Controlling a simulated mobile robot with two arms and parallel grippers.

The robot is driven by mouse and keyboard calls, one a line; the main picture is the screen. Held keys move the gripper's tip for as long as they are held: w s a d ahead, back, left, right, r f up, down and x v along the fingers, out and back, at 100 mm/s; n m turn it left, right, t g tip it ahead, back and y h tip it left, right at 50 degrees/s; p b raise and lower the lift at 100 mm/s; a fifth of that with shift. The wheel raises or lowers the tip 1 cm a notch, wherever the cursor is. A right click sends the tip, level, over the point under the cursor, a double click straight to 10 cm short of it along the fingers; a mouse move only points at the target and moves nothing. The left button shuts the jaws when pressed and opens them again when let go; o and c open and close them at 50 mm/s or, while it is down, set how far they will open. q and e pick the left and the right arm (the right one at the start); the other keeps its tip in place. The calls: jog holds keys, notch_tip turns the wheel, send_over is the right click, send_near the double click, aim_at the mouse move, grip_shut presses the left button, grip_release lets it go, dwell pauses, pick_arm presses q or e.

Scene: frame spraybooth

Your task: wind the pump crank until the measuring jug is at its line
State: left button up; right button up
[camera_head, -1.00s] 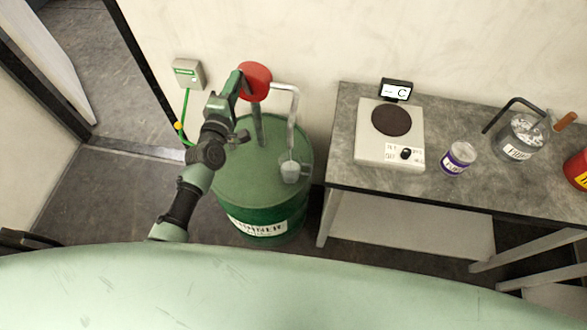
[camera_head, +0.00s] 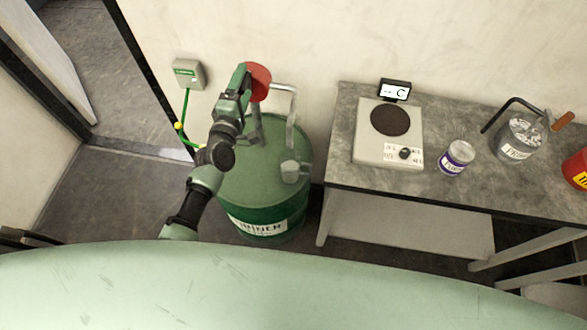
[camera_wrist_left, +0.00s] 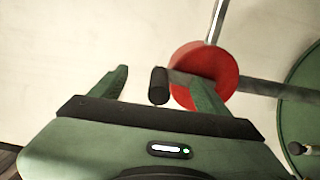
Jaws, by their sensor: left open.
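The red pump head (camera_head: 259,80) stands on a pipe on the green drum (camera_head: 262,172), whose label is partly readable. A grey spout pipe (camera_head: 291,105) bends down from it towards the measuring jug (camera_head: 291,171) on the drum's lid. The jug's line and level are too small to read. My left gripper (camera_head: 242,78) is at the left side of the pump head. In the left wrist view it is open, and the black crank grip (camera_wrist_left: 159,85) shows between its fingers, with a gap on the left. The right finger overlaps the red pump head (camera_wrist_left: 203,72). My right gripper is not seen.
A grey table (camera_head: 340,150) stands right of the drum. A wall box (camera_head: 188,74) with a green cable is left of the pump.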

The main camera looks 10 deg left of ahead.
pick_arm(q)
jog(key=shift+s, duration=0.5)
jog(key=s+p, duration=0.2)
jog(key=s, duration=0.5)
jog(key=shift+a, duration=0.15)
jog(key=shift+f, duration=0.1)
